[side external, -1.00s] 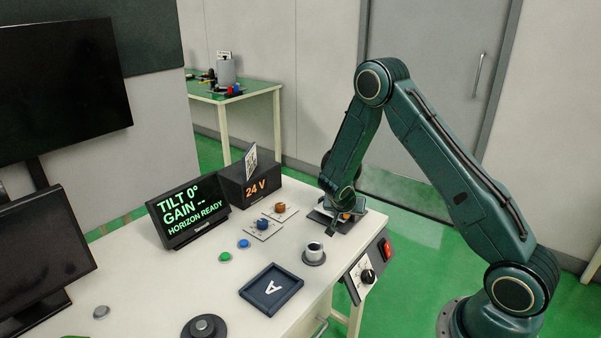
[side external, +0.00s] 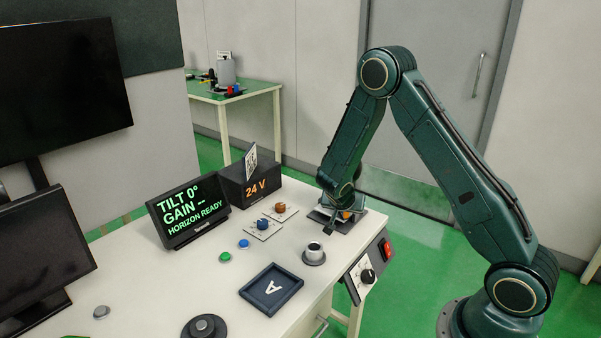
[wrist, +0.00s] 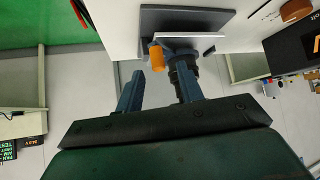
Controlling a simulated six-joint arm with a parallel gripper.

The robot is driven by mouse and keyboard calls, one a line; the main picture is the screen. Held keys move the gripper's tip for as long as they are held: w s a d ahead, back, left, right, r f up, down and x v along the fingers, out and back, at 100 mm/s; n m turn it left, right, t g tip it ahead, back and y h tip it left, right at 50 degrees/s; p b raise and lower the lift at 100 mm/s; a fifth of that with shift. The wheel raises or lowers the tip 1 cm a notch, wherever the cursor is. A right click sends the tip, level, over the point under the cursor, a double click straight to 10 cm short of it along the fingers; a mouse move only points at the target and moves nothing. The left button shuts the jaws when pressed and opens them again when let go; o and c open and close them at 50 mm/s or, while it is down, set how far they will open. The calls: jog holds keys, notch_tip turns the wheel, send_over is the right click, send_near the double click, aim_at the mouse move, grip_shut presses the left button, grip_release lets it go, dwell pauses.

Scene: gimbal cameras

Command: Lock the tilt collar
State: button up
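A dark device with an orange cylindrical part (wrist: 157,57) stands on a grey plate (wrist: 185,18) in the wrist view. I cannot tell for sure which part is the tilt collar. A black ribbed part (wrist: 183,64) sits right of the orange one, behind my right finger. My gripper (wrist: 158,78) is open, its two fingers apart with nothing held between them. The orange part lies just beyond the gap; contact cannot be told. In the side view my gripper (side external: 337,222) is low over the device's plate (side external: 352,224) at the table's far right corner, hiding most of the device.
A display (side external: 188,212) reads TILT 0°, GAIN --, HORIZON READY. A red switch (side external: 387,249) is on the table's edge.

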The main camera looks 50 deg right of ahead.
jog(key=v, duration=1)
jog(key=shift+r, duration=0.15)
jog(key=shift+s+a+r, duration=0.1)
jog(key=shift+s+a, duration=0.05)
jog(key=shift+a, duration=0.05)
